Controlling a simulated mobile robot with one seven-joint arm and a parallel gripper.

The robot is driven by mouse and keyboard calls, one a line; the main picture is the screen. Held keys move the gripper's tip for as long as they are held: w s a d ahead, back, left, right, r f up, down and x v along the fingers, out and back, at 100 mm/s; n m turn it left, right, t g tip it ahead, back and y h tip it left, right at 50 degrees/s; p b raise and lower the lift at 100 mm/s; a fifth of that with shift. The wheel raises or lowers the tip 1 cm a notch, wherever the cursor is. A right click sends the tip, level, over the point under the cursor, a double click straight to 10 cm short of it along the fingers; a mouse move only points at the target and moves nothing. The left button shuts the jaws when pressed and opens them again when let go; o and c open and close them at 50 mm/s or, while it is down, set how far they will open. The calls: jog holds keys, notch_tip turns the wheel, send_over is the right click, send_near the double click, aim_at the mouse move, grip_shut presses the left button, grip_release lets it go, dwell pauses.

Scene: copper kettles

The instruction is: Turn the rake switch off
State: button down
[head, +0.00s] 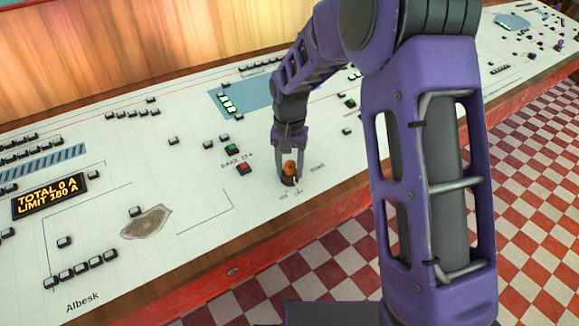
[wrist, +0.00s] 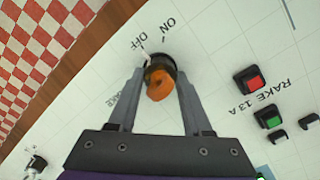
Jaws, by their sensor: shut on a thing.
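The rake switch is an orange knob on a dark round base on the white panel; the knob shows in the head view (head: 289,168) and in the wrist view (wrist: 158,84). My gripper (head: 290,160) points down over it, with its two grey fingers on either side of the knob in the wrist view (wrist: 160,76). It is shut on the knob. The words ON and OFF are printed beside the base. A short white mark lies by the base near OFF. Part of the base and a nearby label are hidden by the fingers and knob.
A red button (head: 243,168) and a green button (head: 232,149) sit left of the switch by the label RAKE 13 A. A display (head: 48,197) reads TOTAL 0 A, LIMIT 180 A. The panel's wooden front edge (head: 330,215) is close by.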

jog(key=shift+c, duration=1.7)
grip_release()
notch_tip(320, 180, up, 18)
jog(key=p, duration=0.2)
jog(key=shift+f, duration=0.25)
jog(key=shift+w, duration=0.1)
